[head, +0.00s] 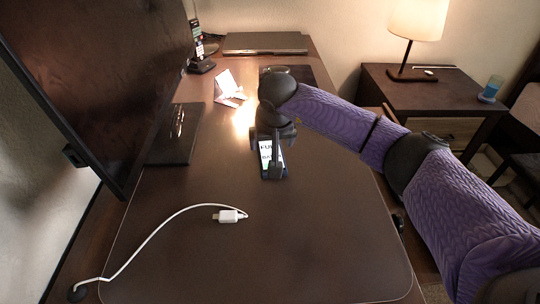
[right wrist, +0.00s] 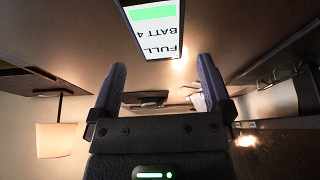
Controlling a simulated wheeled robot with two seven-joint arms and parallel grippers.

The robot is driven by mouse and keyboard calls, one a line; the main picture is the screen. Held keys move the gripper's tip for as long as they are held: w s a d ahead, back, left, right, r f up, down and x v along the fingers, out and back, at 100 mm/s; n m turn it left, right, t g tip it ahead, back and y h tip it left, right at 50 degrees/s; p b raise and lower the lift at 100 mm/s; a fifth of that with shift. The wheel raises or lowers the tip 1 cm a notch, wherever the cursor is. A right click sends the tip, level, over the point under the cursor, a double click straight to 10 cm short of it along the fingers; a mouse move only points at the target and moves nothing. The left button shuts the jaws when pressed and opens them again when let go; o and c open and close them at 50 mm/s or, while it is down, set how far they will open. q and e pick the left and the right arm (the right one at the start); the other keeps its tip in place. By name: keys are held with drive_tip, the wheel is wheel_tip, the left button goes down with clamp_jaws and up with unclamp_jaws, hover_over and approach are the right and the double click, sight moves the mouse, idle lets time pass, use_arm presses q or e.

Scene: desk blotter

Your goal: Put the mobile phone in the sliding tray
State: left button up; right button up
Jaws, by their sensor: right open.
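The mobile phone (head: 266,158) is a dark slab with a lit screen, at mid desk in the head view. In the right wrist view the phone (right wrist: 155,28) shows upside-down text, "FULL" and "BATT 4", and a green bar. My right gripper (head: 268,141) is over the phone's far part and partly hides it. In the right wrist view its fingers (right wrist: 162,66) are apart with nothing between them, and the phone lies just past the tips. A dark flat rectangle (head: 300,72) shows behind the gripper; I cannot tell whether it is the sliding tray. My left gripper is out of view.
A monitor (head: 100,80) stands on the left. A white cable (head: 160,232) with a plug lies at front left. A folded card (head: 229,88), a desk phone (head: 200,60) and a closed laptop (head: 265,43) are at the back. The front right desk is clear.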

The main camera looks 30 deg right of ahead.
sight(271, 155)
drive_tip(key=b+x, duration=0.2)
drive_tip(key=x, duration=0.3)
drive_tip(key=shift+f+b, duration=0.35)
drive_tip(key=shift+b, duration=0.05)
drive_tip(key=shift+s+r, duration=0.1)
drive_tip(key=shift+r, duration=0.05)
drive_tip(key=c, duration=1.1)
